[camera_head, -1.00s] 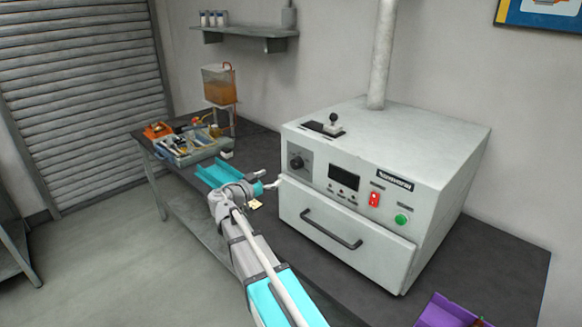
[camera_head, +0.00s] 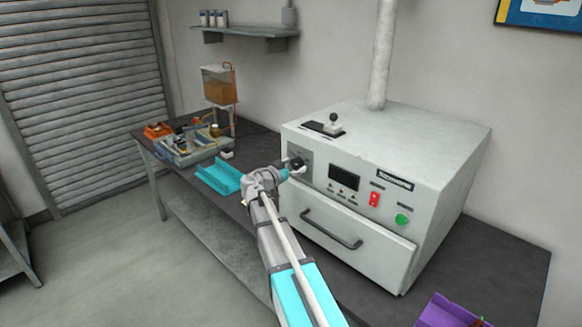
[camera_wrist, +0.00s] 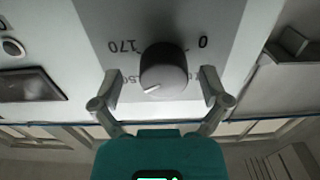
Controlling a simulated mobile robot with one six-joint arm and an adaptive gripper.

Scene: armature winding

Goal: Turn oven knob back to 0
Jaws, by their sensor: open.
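The oven (camera_head: 388,190) stands on the dark bench with its drawer front shut. Its dark round knob (camera_wrist: 164,65) shows in the wrist view, on a grey panel with upside-down printed marks. A "0" lies to its upper right, "170" to its upper left, and a partly hidden number to its lower left. The knob's pale pointer line points down-left, away from the 0. My gripper (camera_wrist: 161,77) is open, with one finger on each side of the knob and gaps visible. In the head view my gripper (camera_head: 292,167) is at the panel and partly hides the knob.
A display (camera_head: 343,178), a red switch (camera_head: 374,200) and a green button (camera_head: 402,219) sit right of the knob. The drawer handle (camera_head: 331,229) juts out below. A teal tray (camera_head: 219,178) and a tool box lie left on the bench.

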